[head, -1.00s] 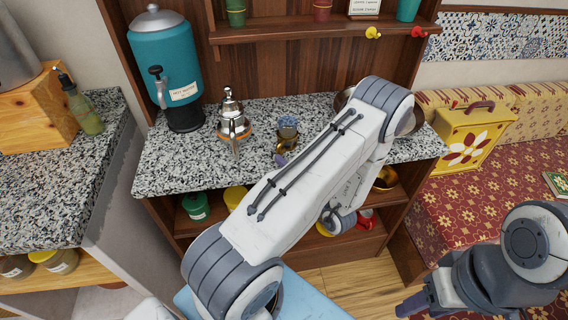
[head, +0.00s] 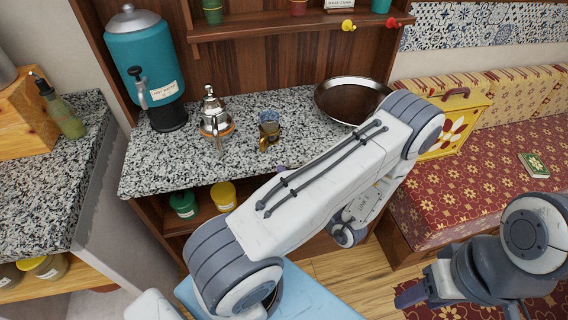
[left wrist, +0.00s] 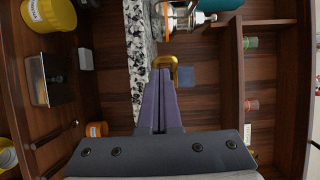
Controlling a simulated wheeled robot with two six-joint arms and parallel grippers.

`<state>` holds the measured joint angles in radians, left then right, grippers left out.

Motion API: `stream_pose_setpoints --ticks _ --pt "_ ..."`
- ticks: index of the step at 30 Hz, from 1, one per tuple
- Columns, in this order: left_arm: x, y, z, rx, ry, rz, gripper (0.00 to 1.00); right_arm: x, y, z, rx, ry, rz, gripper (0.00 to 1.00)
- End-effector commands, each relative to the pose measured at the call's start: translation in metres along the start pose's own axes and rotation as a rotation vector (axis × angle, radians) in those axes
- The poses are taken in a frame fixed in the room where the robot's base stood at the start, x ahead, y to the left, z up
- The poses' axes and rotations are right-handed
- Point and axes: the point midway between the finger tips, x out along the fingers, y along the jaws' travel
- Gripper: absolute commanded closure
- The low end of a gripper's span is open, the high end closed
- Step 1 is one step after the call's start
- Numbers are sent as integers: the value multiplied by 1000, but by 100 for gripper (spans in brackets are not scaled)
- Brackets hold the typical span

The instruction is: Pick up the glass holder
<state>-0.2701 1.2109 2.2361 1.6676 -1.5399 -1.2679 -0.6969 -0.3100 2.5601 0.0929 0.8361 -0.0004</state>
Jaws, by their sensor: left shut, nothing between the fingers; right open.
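The glass holder (head: 269,138), a small gold-brown cup holder with a handle and a bluish glass in it, stands upright on the speckled counter right of a silver teapot. My left gripper (left wrist: 162,76) is shut and empty. In the head view only a purple bit of it (head: 281,168) shows beside my arm, in front of the holder and apart from it. My right gripper (head: 412,297) is open and empty at the lower right, far from the holder.
The silver teapot (head: 214,122) stands close left of the holder, with a teal water dispenser (head: 154,72) further left. A round metal tray (head: 350,101) lies on the counter to the right. Jars (head: 223,194) stand on the shelf below the counter.

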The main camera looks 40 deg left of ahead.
Motion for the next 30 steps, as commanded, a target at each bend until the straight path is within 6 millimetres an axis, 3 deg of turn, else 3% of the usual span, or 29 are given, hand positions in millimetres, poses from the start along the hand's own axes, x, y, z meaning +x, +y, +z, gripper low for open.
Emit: stream_pose_setpoints --ticks 5,9,14,30 --pt "-6 5 0 -5 -14 3 100 7 0 0 0 0 0 48" --pt "4 11 -18 -8 -18 3 100 33 2 2 0 0 0 48" --pt "16 4 -27 -3 -19 0 100 38 3 2 0 0 0 48" --pt "101 1 -24 0 -20 -1 100 23 2 1 0 0 0 48"
